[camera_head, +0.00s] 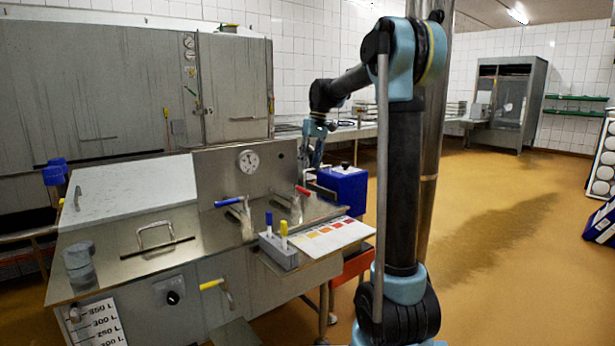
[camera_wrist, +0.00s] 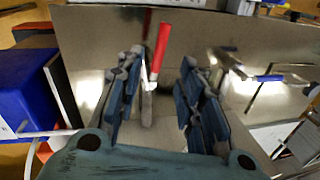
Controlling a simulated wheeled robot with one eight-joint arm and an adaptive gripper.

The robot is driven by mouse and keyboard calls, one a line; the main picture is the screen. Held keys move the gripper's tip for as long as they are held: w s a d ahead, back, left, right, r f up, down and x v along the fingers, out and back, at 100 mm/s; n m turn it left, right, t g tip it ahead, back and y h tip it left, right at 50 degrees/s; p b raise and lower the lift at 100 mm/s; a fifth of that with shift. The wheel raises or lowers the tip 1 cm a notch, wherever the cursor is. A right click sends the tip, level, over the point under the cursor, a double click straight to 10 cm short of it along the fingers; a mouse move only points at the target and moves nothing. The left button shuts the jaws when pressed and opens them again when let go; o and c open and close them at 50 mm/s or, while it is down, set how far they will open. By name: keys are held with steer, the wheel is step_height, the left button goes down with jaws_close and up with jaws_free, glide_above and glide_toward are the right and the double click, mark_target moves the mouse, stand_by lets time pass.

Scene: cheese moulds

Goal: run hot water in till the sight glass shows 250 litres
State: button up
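The red-handled lever (camera_head: 303,190) stands on the right of the steel vat's top ledge. In the wrist view its red handle (camera_wrist: 160,48) shows between my fingers, apart from both. My gripper (camera_head: 316,162) is open above the ledge near this lever; the wrist view shows the open fingers (camera_wrist: 162,62) spread with nothing held. A blue-handled lever (camera_head: 228,202) is further left on the ledge; it also shows in the wrist view (camera_wrist: 270,78). The litre scale (camera_head: 100,322) is at the vat's lower left, cut by the frame edge. I cannot make out the water level.
A blue box (camera_head: 345,188) stands right of the ledge, close to my gripper. A round dial (camera_head: 248,161) is on the upright panel. A yellow-handled valve (camera_head: 212,284) is on the vat front. A grey holder (camera_head: 278,250) and colour chart (camera_head: 322,238) are at the front right. Floor at right is open.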

steer(key=shift+w+d+r, duration=0.1)
steer(key=shift+d+r, duration=0.1)
steer(key=shift+r, duration=0.9)
